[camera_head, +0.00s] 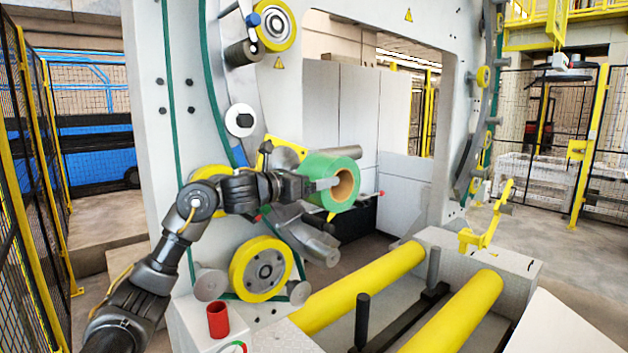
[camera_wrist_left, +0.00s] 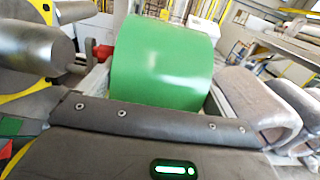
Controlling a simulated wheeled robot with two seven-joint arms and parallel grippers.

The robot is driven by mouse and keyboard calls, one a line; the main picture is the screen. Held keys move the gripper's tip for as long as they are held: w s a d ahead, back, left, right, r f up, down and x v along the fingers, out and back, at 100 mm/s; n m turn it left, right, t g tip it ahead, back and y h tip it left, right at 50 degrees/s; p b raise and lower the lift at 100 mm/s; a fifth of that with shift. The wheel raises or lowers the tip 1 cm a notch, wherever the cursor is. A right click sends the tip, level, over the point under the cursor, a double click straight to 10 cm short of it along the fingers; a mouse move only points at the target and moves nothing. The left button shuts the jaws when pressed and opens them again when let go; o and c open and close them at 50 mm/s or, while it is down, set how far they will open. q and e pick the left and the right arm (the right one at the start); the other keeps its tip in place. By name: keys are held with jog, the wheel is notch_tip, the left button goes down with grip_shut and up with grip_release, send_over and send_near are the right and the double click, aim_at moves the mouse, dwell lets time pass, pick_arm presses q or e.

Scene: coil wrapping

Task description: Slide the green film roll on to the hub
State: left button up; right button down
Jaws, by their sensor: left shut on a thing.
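The green film roll (camera_head: 318,172) has a brown core and is held up in front of the wrapping machine. My right gripper is not in view.
A yellow-rimmed wheel (camera_head: 261,269) and grey rollers sit below the arm. A red cup (camera_head: 218,320) stands at the front. Two long yellow rollers (camera_head: 362,288) lie at the lower right with dark upright posts between them. Wire fences (camera_head: 38,150) stand left and right.

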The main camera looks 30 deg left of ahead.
pick_arm(q)
jog(key=shift+w+a+r, duration=0.1)
jog(key=shift+w+a, duration=0.15)
jog(key=shift+a, duration=0.5)
jog(key=shift+w+a+r, duration=0.1)
jog(key=shift+w+a, duration=0.1)
jog(key=shift+a, duration=0.55)
jog(key=shift+w+a, duration=0.25)
jog(key=shift+a, duration=0.5)
jog(key=shift+w+a+p, duration=0.25)
jog(key=shift+a, duration=0.45)
jog(key=shift+w+a+p, duration=0.2)
jog(key=shift+a+p, duration=0.05)
jog(key=shift+a, duration=0.45)
jog(key=o, duration=1.8)
jog(key=shift+d+r, duration=0.1)
jog(key=shift+r, duration=0.05)
jog(key=shift+c, duration=0.2)
jog(key=b+v, duration=0.4)
jog(key=v, duration=0.6)
jog(key=shift+s+f+b, duration=0.25)
jog(key=shift+s+b, duration=0.1)
jog(key=shift+s, duration=0.05)
